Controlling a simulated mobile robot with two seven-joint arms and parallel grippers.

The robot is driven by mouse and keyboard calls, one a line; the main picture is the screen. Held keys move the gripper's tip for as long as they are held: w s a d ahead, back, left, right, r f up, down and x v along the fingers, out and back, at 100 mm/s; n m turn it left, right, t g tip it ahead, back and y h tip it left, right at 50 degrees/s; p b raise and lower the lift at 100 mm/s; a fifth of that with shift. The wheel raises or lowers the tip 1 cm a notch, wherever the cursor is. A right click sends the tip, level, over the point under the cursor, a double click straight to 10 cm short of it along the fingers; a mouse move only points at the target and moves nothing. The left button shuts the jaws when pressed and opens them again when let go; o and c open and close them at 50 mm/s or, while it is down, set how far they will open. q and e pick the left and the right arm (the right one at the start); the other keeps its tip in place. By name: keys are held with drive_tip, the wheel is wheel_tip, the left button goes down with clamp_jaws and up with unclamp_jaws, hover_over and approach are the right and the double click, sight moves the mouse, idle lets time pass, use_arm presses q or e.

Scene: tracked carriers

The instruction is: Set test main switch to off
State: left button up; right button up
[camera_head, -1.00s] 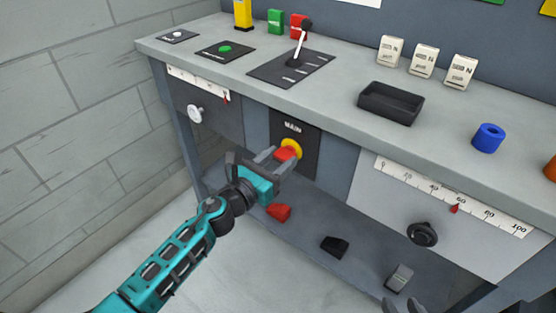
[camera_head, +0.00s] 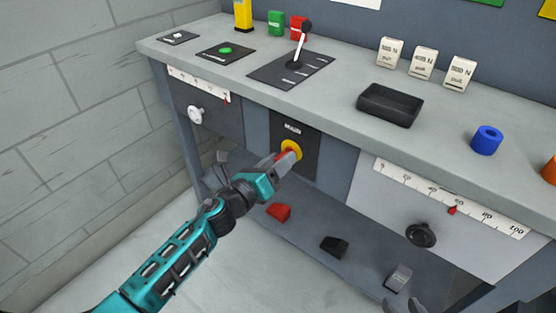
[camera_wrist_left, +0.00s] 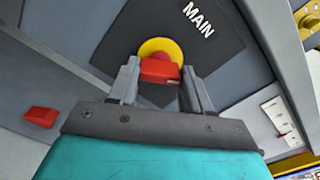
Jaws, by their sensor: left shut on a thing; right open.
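The main switch is a red handle on a yellow disc (camera_head: 292,148), set in a dark panel labelled MAIN (camera_head: 309,165) on the bench front. In the left wrist view the red handle (camera_wrist_left: 160,70) sits between the two fingers, with the yellow disc (camera_wrist_left: 160,45) behind it. My left gripper (camera_head: 284,160) is shut on the red handle; in the head view the fingers hide most of it. My right gripper (camera_head: 405,305) is open and only its fingertips show at the bottom edge, away from the switch.
A white knob (camera_head: 195,115) lies left of the switch and a black knob (camera_head: 421,235) right of it. The lower shelf holds a red block (camera_head: 278,212), a black block (camera_head: 334,245) and a grey block (camera_head: 398,277). A black tray (camera_head: 388,106) stands on the bench top.

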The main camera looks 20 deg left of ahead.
use_arm(q)
drive_tip(key=n+p, duration=0.3)
drive_tip(key=n, duration=0.8)
drive_tip(key=shift+n, duration=0.3)
idle(0.4)
drive_tip(key=o, duration=1.1)
drive_tip(key=shift+c, duration=0.2)
drive_tip(key=p+v, duration=0.2)
drive_tip(key=v, duration=1.1)
